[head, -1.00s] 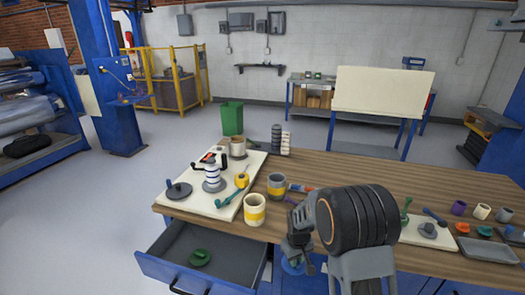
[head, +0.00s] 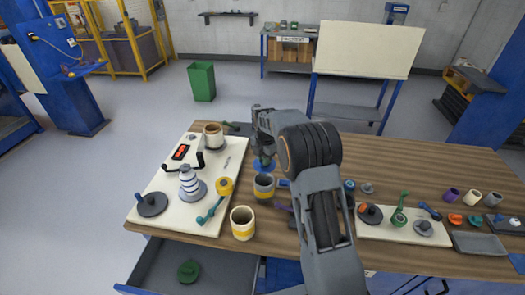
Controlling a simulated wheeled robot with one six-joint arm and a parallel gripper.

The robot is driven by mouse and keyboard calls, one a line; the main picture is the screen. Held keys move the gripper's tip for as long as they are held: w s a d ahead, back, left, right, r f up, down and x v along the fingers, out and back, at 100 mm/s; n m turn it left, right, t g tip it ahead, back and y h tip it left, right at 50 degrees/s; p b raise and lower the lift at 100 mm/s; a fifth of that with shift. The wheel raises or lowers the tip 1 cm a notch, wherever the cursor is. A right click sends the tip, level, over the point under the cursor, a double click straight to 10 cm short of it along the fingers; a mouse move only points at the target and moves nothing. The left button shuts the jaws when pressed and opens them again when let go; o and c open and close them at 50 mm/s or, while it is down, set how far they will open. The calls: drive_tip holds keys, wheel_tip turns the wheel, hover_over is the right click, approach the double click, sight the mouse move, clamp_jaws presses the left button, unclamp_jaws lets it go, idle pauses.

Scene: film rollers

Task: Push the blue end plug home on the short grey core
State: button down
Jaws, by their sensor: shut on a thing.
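The short grey core (head: 264,195) stands upright on the wooden table, just right of the white board, with a yellow band around it and its open end up. My gripper (head: 263,158) points down above it, shut on the blue end plug (head: 264,166). The plug is over the core's mouth, with its disc level or nearly so. From this angle I cannot tell whether the plug touches the rim. The gripper's fingers are small and partly hidden by my arm.
A cream core with a yellow band (head: 242,230) stands close in front. A white board (head: 165,215) at left holds a striped core (head: 188,180), a yellow roll and a teal tool. An open drawer (head: 165,265) juts out at the front left. A second board (head: 390,235) with plugs lies right.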

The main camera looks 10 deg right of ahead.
drive_tip(key=shift+w, duration=0.15)
drive_tip(key=shift+a+f+b, duration=0.1)
drive_tip(key=shift+f+b, duration=0.55)
drive_tip(key=shift+f, duration=0.25)
wheel_tip(320, 180, down, 6)
drive_tip(key=b, duration=0.4)
drive_tip(key=shift+f, duration=0.45)
idle(1.5)
idle(0.4)
drive_tip(key=shift+c, duration=2.3)
unclamp_jaws()
drive_tip(key=shift+r, duration=0.15)
drive_tip(key=shift+r+p, duration=2)
drive_tip(key=shift+r, duration=1.4)
